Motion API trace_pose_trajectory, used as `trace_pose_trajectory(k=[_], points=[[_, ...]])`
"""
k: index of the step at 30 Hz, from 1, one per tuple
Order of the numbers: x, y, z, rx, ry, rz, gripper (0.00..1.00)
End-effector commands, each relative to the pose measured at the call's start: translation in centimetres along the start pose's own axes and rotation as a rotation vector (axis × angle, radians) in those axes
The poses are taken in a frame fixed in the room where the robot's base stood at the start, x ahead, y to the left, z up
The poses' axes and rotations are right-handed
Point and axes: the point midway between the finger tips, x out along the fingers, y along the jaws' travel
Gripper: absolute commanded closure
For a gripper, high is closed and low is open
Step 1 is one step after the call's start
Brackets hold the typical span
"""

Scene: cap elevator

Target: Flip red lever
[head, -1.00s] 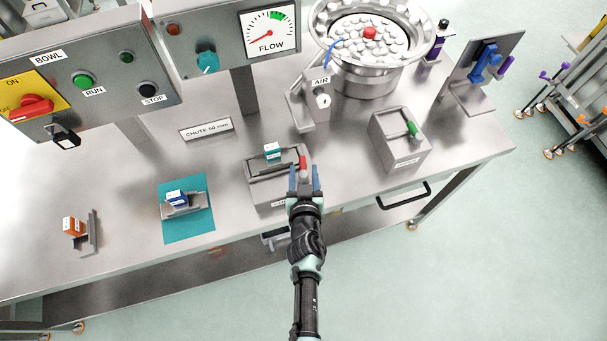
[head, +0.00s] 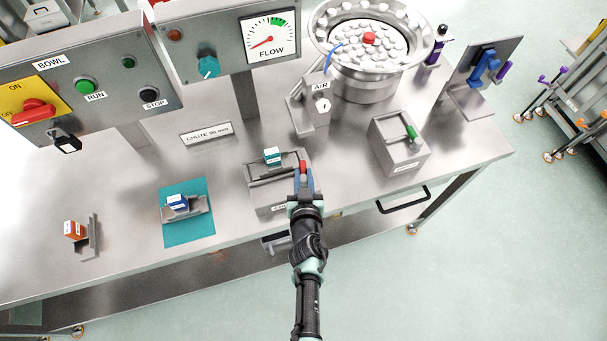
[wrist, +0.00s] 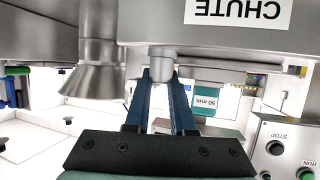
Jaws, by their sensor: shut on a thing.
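The red lever (head: 303,166) stands at the right side of a grey metal box (head: 265,196) near the front of the bench. My gripper (head: 303,180) reaches in from the front, and its blue fingers are shut on the lever. A bit of red shows just beyond the fingertips in the head view. In the wrist view my gripper's fingers (wrist: 161,80) are close together, with a grey cylindrical part at their tips; no red shows there. A small teal-and-white carton (head: 272,157) sits on the box, left of the lever.
A similar box with a green lever (head: 411,133) stands to the right. A blue carton (head: 177,203) on a teal mat (head: 190,236) and an orange carton (head: 74,229) are to the left. The air post (head: 319,105) and vibratory bowl (head: 368,88) stand behind.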

Motion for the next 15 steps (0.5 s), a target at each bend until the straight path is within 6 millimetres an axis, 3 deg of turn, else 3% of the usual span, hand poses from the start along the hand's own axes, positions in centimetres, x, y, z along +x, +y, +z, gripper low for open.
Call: trace_pose_trajectory(k=[15], points=[[-0.04, 0.11, -0.27, -0.078, -0.001, -0.187, 1.0]])
